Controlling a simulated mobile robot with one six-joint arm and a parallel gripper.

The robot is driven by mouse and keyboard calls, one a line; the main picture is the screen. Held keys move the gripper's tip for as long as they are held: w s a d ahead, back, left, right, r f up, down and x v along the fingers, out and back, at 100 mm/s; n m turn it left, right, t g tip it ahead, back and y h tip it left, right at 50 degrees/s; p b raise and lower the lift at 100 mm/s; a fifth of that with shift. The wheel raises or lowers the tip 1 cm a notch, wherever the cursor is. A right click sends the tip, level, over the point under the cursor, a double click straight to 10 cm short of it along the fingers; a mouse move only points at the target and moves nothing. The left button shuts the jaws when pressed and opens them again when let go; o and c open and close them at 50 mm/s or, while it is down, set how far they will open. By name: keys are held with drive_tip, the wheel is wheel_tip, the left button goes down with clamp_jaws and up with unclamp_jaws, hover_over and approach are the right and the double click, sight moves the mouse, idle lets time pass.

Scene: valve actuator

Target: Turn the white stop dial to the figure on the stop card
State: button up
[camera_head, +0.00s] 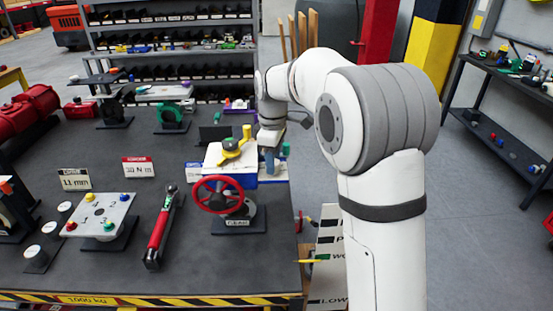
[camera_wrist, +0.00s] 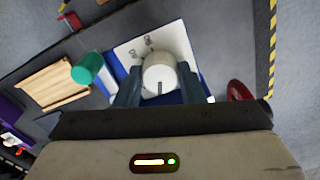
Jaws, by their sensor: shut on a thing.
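The white stop dial (camera_wrist: 159,72) is a round knob between the two fingers of my gripper (camera_wrist: 159,80) in the wrist view. The fingers are shut on its sides. A dark mark shows on the dial's near edge. The dial sits on a white plate (camera_wrist: 128,51) with dark figures, too small to read surely; my fingers and wrist hide part of it. In the head view my gripper (camera_head: 269,159) points down at the right of the actuator, and the dial is hidden there. A card (camera_head: 75,180) seems to read 11 mm; I cannot tell whether it is the stop card.
A yellow handle (camera_head: 233,149) stands left of my gripper. A red handwheel (camera_head: 219,194) is in front. Another card (camera_head: 139,168) seems to read 30 N m. A red torque wrench (camera_head: 160,227) lies further left. A green cylinder (camera_wrist: 86,68) stands near the dial plate.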

drive_tip(key=shift+s+d+f+n, duration=0.1)
drive_tip(key=shift+d+f+n, duration=0.1)
drive_tip(key=shift+n, duration=0.2)
drive_tip(key=o, duration=0.8)
drive_tip(key=shift+d+r, duration=0.1)
drive_tip(key=shift+o, duration=0.9)
drive_tip(key=shift+r, duration=0.1)
drive_tip(key=shift+r, duration=0.2)
wheel_tip(320, 180, up, 7)
drive_tip(key=shift+f+b, duration=0.1)
drive_tip(key=shift+b, duration=0.35)
drive_tip(key=shift+r, duration=0.25)
